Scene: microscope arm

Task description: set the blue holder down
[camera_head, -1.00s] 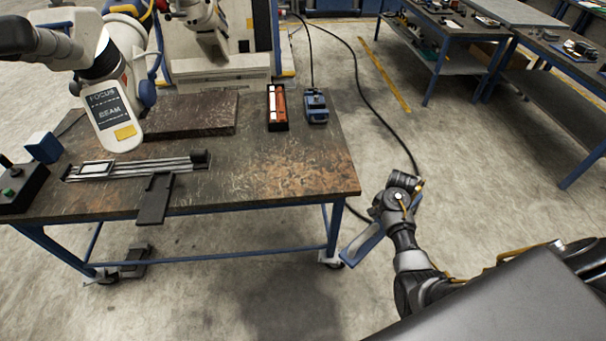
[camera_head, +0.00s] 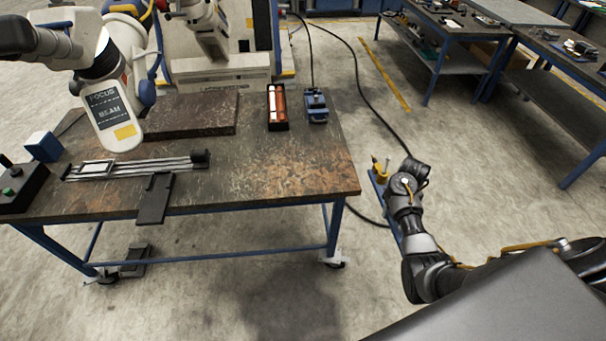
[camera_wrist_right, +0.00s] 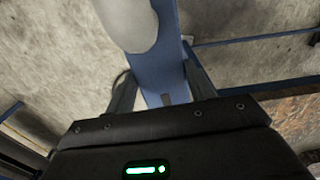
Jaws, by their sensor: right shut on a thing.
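The blue holder (camera_head: 378,187) is a long flat blue bar, off the right side of the worktable and above the floor. My right gripper (camera_head: 398,190) is at the holder, and my wrist hides its middle. A small yellow part (camera_head: 381,170) shows at its far end. In the right wrist view the blue holder (camera_wrist_right: 158,72) runs between the two dark fingers of the right gripper (camera_wrist_right: 160,90), which are shut on it. A pale rounded thing (camera_wrist_right: 130,22) covers part of the holder there; I cannot tell what it is. My left gripper is not in view.
The worktable (camera_head: 285,175) has a bare front right area. On it are a red-and-white pair of tubes in a dark tray (camera_head: 277,107), a blue device (camera_head: 316,106), a dark slab (camera_head: 190,114) and a rail fixture (camera_head: 135,168). The white microscope arm (camera_head: 115,105) overhangs the left.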

